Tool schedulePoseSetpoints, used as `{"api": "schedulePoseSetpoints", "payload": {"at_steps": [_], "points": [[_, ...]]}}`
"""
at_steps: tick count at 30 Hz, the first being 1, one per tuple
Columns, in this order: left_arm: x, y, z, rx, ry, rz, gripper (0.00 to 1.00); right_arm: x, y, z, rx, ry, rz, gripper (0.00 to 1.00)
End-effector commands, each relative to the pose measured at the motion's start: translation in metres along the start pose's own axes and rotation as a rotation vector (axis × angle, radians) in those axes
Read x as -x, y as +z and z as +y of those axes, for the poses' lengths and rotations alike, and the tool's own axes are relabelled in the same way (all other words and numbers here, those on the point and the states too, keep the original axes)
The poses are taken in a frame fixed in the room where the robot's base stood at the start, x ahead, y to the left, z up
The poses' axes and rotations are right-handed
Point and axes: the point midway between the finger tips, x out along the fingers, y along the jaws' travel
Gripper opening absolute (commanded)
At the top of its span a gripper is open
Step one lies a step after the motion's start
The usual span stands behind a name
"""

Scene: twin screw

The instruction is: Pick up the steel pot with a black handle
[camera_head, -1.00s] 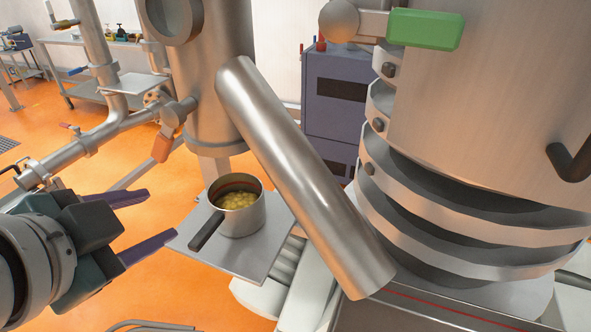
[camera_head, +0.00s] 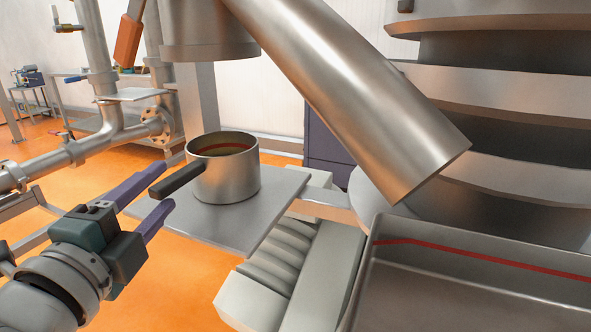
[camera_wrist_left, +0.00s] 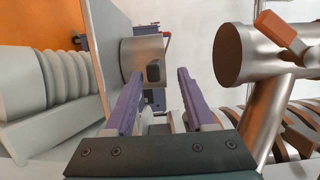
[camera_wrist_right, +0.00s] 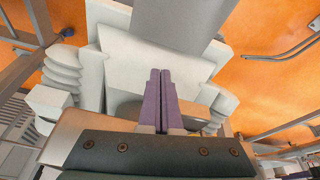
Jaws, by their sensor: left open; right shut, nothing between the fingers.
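The steel pot (camera_head: 228,178) stands upright on a flat grey plate (camera_head: 255,222) in the head view. Its black handle (camera_head: 177,178) points left, toward my left gripper. A red line runs around its inner wall; whatever lies at the bottom is hidden. My left gripper (camera_head: 158,190) is open and empty, its purple fingers close to the handle's end. In the left wrist view, the handle (camera_wrist_left: 154,71) shows end-on beyond the open fingers, and the pot (camera_wrist_left: 140,60) is behind it. My right gripper (camera_wrist_right: 160,80) is shut and empty in the right wrist view, and hidden in the head view.
A slanted steel pipe (camera_head: 350,90) hangs over the plate's right side, close to the pot. A steel bin (camera_head: 470,290) with a red line is at front right. Pipework with valves (camera_head: 100,110) stands at left. Open floor lies between the pipework and the plate.

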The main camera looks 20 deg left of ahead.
Motion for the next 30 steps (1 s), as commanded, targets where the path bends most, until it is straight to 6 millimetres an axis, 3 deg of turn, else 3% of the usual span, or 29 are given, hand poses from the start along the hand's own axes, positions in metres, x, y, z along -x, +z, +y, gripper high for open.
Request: {"api": "schedulePoseSetpoints", "payload": {"at_steps": [15,24,30], "points": [[-0.060,0.000,0.007,0.002,0.001,0.000,0.55,-0.005,0.002,0.001,0.003,0.003,0.000,0.00],[-0.065,0.000,0.007,0.001,0.003,0.000,0.55,-0.005,0.002,0.001,0.003,0.003,0.001,0.00],[-0.065,0.000,0.007,0.002,0.003,0.000,0.34,-0.005,0.002,0.001,0.003,0.003,0.001,0.00]]}}
